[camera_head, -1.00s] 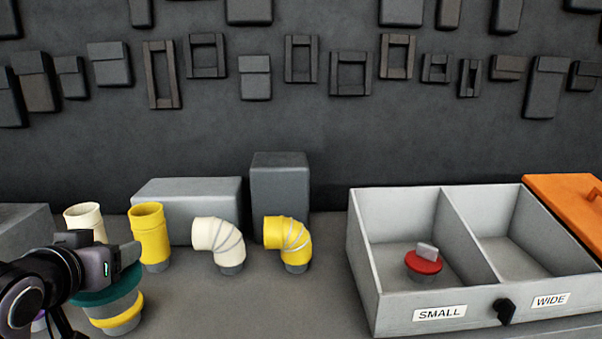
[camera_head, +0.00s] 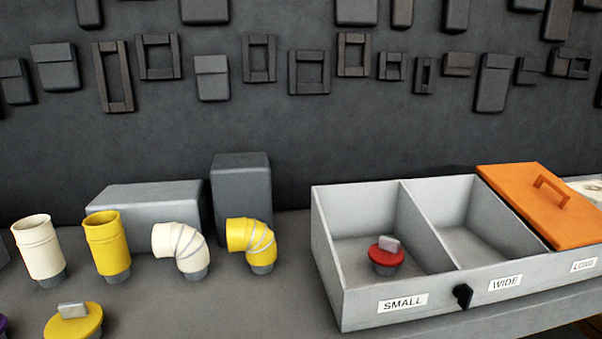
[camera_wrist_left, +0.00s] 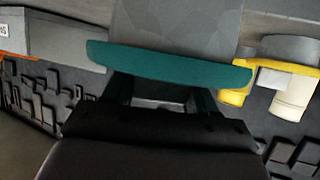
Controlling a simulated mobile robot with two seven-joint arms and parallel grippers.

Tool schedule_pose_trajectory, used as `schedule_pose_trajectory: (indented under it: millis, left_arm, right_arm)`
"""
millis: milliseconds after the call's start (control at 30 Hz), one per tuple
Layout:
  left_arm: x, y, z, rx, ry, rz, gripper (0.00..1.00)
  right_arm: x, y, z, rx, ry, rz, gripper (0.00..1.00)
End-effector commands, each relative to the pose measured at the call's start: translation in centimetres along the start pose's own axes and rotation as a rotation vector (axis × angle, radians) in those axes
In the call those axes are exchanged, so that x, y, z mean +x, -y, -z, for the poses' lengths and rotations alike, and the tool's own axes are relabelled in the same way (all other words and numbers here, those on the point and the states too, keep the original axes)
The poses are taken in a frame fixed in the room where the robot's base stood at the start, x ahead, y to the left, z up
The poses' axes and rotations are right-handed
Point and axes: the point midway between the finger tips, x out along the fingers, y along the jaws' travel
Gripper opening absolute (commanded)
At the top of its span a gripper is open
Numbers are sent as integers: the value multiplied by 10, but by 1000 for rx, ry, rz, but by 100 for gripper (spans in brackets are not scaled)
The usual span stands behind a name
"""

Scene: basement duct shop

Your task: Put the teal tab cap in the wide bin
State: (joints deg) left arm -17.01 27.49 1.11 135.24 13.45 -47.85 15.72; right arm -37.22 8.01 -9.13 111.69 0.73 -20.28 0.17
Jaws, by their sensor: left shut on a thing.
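The teal tab cap shows in the left wrist view as a wide teal flange (camera_wrist_left: 170,65) with a grey body beyond it. My left gripper (camera_wrist_left: 162,98) is shut on it; the gripped tab is mostly hidden between the fingers. Neither the cap nor my left gripper shows in the head view. The wide bin (camera_head: 475,246) is the open compartment above the WIDE label, right of the divider, and looks empty. My right gripper is not in view.
The SMALL compartment (camera_head: 345,235) holds a red tab cap (camera_head: 386,257). An orange lid (camera_head: 540,205) covers the LONG compartment. A yellow tab cap (camera_head: 73,322), cream and yellow pipes and elbows stand left, before grey blocks (camera_head: 240,195). The bench before the elbows is clear.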

Motion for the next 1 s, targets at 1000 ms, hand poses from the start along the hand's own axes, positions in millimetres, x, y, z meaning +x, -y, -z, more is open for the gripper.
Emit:
schedule_pose_trajectory:
  millis: [1000]
  left_arm:
    - [8, -68, 6, -49, -1, 122, 24]
  right_arm:
    - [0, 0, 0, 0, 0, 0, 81]
